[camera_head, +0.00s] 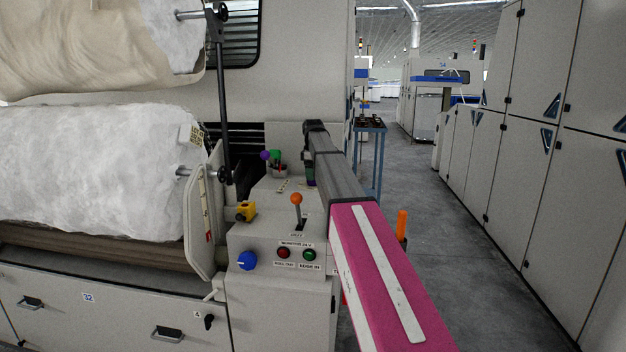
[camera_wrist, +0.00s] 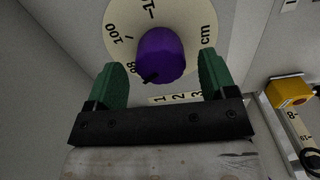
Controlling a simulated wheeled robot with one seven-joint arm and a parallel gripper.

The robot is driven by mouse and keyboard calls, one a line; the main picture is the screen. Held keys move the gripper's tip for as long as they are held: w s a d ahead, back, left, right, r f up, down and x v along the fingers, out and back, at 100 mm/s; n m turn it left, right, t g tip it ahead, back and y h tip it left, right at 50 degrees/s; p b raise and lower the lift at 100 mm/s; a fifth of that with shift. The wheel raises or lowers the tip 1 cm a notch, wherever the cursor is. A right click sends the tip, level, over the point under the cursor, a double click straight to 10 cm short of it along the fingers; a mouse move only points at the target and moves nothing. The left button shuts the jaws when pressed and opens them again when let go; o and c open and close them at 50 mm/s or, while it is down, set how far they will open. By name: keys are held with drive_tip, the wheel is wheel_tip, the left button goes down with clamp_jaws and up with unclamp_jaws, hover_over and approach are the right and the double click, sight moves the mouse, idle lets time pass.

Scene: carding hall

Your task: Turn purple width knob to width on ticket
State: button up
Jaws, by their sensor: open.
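The purple width knob (camera_wrist: 160,52) is in the upper middle of the wrist view, on a round cream dial (camera_wrist: 120,20) marked 100 and cm. Its black pointer faces the lower left, near a partly hidden number. My gripper (camera_wrist: 163,75) is open, with one green finger on each side of the knob and a gap to both. In the head view my gripper (camera_head: 310,172) is low over the back of the control console, mostly hidden by my arm. A small ticket (camera_head: 191,135) hangs by the white roll; its print is too small to read.
The console (camera_head: 262,240) carries an orange-topped lever (camera_head: 296,199), a yellow switch box (camera_head: 246,211), a blue knob (camera_head: 247,260) and red and green buttons.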

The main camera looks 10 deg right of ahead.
drive_tip(key=shift+f, duration=1.3)
drive_tip(key=shift+c, duration=0.3)
drive_tip(key=c, duration=0.9)
